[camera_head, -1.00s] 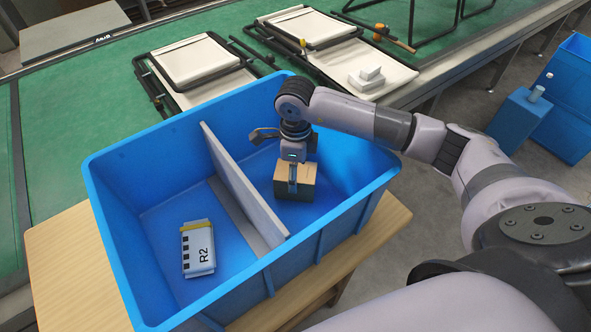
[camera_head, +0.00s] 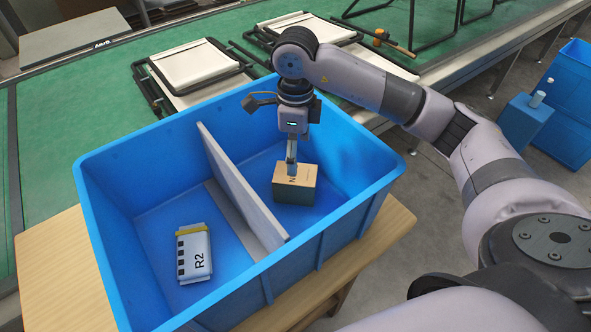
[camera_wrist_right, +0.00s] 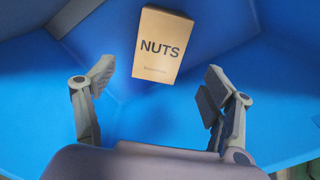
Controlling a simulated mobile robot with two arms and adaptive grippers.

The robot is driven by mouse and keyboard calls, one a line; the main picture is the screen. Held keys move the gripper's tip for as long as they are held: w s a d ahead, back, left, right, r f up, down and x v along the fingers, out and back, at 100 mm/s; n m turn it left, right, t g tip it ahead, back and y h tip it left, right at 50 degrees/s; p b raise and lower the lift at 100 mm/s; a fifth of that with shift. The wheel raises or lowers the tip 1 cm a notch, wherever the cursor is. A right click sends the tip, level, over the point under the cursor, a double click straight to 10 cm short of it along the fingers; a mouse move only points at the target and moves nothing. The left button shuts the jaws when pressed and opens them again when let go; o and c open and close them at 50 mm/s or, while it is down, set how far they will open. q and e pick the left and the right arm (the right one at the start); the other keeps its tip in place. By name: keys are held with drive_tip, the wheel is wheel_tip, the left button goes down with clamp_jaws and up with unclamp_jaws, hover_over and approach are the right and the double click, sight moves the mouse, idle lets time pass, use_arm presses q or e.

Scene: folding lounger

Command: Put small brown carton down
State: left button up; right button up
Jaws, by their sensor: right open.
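The small brown carton (camera_head: 294,185) rests in the right compartment of the blue bin (camera_head: 322,240). In the right wrist view the carton (camera_wrist_right: 160,45), marked NUTS, lies beyond the fingertips, on the blue bin floor. My right gripper (camera_head: 291,168) is above the carton in the head view. In the wrist view its fingers (camera_wrist_right: 157,82) are spread wide with nothing between them, and the carton is apart from both. My left gripper is not in view.
A grey divider (camera_head: 240,190) splits the bin. A white R2 pack (camera_head: 195,253) lies in the left compartment. The bin stands on a wooden table (camera_head: 50,260). Folded lounger frames (camera_head: 200,62) lie on the green conveyor behind.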

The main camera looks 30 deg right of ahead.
drive_tip(key=shift+r+b, duration=0.4)
drive_tip(key=shift+r, duration=1.6)
